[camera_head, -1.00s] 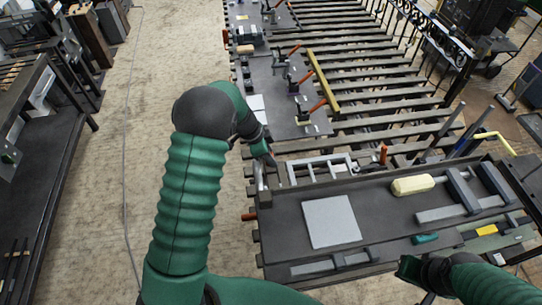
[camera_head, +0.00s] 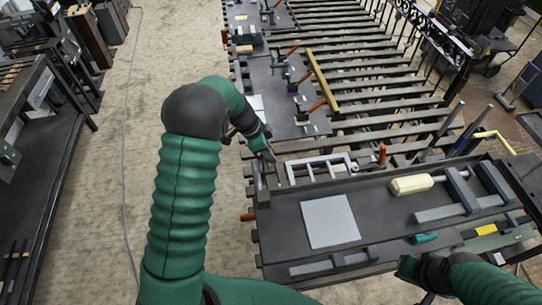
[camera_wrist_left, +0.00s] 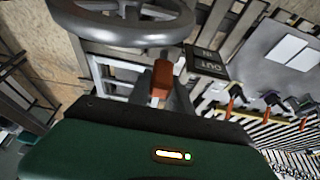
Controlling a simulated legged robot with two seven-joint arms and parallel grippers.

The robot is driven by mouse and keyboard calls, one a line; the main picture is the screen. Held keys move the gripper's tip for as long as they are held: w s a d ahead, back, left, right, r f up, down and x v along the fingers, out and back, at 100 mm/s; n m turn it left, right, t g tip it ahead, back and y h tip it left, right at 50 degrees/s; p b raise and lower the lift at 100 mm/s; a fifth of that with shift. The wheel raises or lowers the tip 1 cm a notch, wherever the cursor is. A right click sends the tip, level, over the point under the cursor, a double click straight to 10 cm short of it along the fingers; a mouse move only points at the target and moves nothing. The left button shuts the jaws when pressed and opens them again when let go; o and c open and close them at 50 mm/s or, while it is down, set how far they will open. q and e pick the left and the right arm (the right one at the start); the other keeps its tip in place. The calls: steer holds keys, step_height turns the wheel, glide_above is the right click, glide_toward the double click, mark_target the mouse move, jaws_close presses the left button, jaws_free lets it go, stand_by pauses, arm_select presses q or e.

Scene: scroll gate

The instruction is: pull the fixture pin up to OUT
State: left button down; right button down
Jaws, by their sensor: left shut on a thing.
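My left gripper (camera_head: 268,157) is at the left end of the fixture frame on the bench, its fingers pointing down. In the left wrist view, its fingers (camera_wrist_left: 165,98) are closed around the fixture pin, whose orange-red grip (camera_wrist_left: 162,78) stands up between them. The pin's lower part is hidden by the gripper. A small dark plate with white lettering (camera_wrist_left: 206,63) lies just right of the pin; its words are hard to read. My right gripper (camera_head: 410,268) is at the lower right, dark and partly out of clear sight, apart from the pin.
A grey handwheel (camera_wrist_left: 125,22) is close beyond the pin. A slatted rack (camera_head: 385,90) stretches behind. Bare floor lies to the left.

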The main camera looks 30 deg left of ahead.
arm_select(q)
steer(key=shift+a+r, duration=0.2)
steer(key=shift+r, duration=0.3)
steer(key=shift+w, duration=0.1)
steer(key=shift+r, duration=0.1)
